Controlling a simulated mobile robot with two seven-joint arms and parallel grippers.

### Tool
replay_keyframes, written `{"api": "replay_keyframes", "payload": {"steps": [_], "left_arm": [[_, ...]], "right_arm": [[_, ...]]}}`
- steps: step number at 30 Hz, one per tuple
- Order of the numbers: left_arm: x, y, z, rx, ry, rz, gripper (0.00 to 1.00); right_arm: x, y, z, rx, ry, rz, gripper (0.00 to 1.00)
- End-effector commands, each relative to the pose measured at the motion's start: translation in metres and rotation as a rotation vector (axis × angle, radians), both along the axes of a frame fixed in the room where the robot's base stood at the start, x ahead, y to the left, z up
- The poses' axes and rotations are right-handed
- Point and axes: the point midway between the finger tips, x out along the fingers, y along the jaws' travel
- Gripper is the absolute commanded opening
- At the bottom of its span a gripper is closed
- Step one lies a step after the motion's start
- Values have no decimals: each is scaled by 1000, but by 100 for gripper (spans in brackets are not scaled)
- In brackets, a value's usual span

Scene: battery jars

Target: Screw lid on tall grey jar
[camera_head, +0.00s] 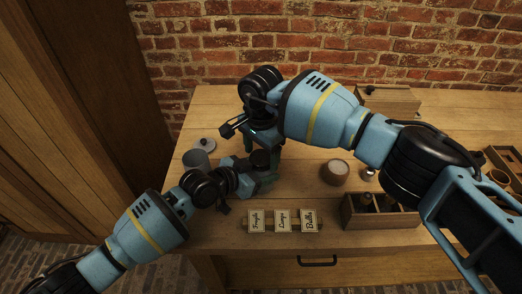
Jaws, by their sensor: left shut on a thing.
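A dark cylindrical jar (260,158) stands near the middle of the table, partly hidden by both grippers. My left gripper (267,178) reaches in from the left at jar height and is shut on it. My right gripper (264,143) points down from above, right over the dark jar; whether its fingers hold a lid is hidden. A lighter grey jar (194,159) stands to the left of my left gripper. A grey lid with a dark knob (207,143) lies behind that jar.
Three label cards (283,222) stand near the front edge. A wooden box (380,213) sits at right, with a round wooden jar (336,171) behind it. A wooden chest (390,99) stands at the back right. The back left of the table is clear.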

Motion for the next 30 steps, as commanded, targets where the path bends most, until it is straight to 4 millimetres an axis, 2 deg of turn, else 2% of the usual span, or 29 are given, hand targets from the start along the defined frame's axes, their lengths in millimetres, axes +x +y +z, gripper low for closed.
{"api": "replay_keyframes", "payload": {"steps": [2, 10, 14, 17, 30], "left_arm": [[-1, 0, -1, 0, 2, -1, 0], [-1, 0, -1, 0, 2, -1, 0], [-1, 0, -1, 0, 2, -1, 0], [-1, 0, -1, 0, 2, -1, 0], [-1, 0, -1, 1, 1, -1, 0]], "right_arm": [[0, 0, 0, 0, 0, 0, 62], [0, 0, 0, 1, -1, 0, 26], [0, 0, 0, 1, -1, -21, 26], [0, 0, 0, 0, -1, -107, 26], [1, 0, 0, 1, -2, -753, 26]]}}
